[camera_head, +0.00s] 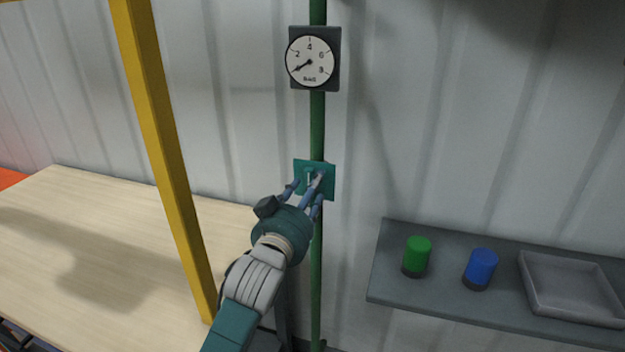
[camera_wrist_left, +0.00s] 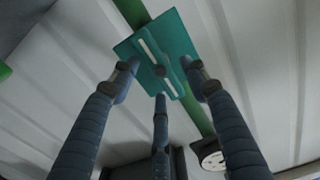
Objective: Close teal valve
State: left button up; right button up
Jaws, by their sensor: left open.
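The teal valve (camera_head: 301,166) is a square plate on a vertical green pipe in the head view. It also fills the upper middle of the left wrist view, where its handle (camera_wrist_left: 148,48) carries a white stripe broken by a dark hub and appears to lie along the pipe. My left gripper (camera_head: 308,190) is in front of the valve with its fingers spread open. In the left wrist view two fingertips flank the handle and the third finger is below the hub. I cannot tell whether any finger touches it. My right gripper is not in view.
A round gauge (camera_head: 310,62) is on the green pipe (camera_head: 317,130) above the valve. A yellow post (camera_head: 160,130) stands left, before a wooden table (camera_head: 90,215). A grey shelf (camera_head: 450,250) at right holds a green cylinder (camera_head: 417,255), a blue cylinder (camera_head: 481,267) and a tray (camera_head: 570,316).

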pick_arm(q)
jog(key=shift+x, duration=1.1)
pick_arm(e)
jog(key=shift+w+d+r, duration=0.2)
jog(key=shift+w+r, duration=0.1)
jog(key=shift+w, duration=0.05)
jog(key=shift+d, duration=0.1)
pick_arm(q)
grip_shut()
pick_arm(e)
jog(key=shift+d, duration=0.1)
